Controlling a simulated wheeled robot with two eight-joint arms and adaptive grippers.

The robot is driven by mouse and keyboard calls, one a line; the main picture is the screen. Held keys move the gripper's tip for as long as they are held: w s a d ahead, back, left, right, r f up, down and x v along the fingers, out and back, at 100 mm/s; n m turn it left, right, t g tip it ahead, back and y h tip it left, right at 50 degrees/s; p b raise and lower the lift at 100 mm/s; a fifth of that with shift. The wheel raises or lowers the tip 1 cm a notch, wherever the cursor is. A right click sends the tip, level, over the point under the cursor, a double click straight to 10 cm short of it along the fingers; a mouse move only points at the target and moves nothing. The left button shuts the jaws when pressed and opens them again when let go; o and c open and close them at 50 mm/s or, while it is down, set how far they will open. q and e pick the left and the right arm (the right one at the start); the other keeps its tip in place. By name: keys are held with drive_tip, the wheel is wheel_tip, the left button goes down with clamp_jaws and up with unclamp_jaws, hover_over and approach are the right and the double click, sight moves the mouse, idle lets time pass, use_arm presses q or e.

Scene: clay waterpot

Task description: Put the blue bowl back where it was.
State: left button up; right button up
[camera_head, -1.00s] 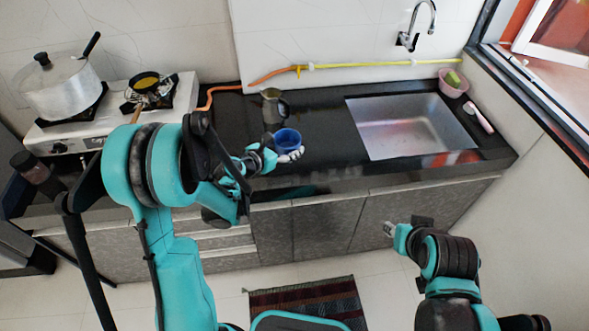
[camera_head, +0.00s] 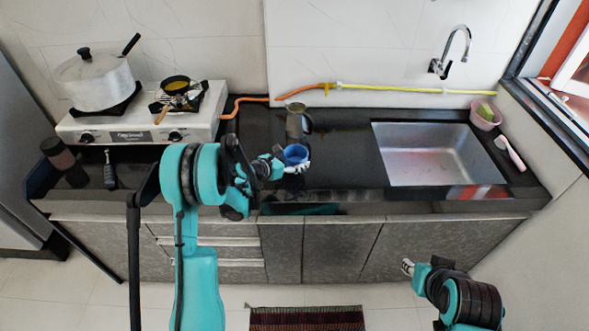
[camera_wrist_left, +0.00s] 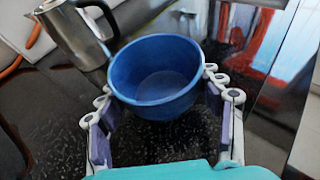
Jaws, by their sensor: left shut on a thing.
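The blue bowl (camera_head: 296,154) is upright over the black counter (camera_head: 345,172), in front of the metal jug (camera_head: 294,124). My left gripper (camera_head: 296,164) is shut on it. In the left wrist view the blue bowl (camera_wrist_left: 155,78) sits between the two fingers, which touch its sides. I cannot tell whether its base touches the counter. My right gripper (camera_head: 407,267) is low at the right, in front of the cabinets and far from the bowl; its jaws are too small to read.
The sink (camera_head: 440,155) is to the right of the bowl. A pink bowl (camera_head: 486,119) stands at the counter's right end. The stove (camera_head: 140,128) with a big pot (camera_head: 93,82) is at the left. A yellow-orange hose (camera_head: 400,88) runs along the wall.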

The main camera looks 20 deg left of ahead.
sight(295, 173)
use_arm(q)
wheel_tip(295, 173, down, 4)
drive_tip(key=shift+r+b, duration=0.1)
drive_tip(key=shift+b, duration=0.7)
drive_tip(key=shift+f, duration=0.2)
drive_tip(key=o, duration=1.3)
drive_tip(key=shift+c, duration=0.2)
drive_tip(key=shift+r, duration=0.1)
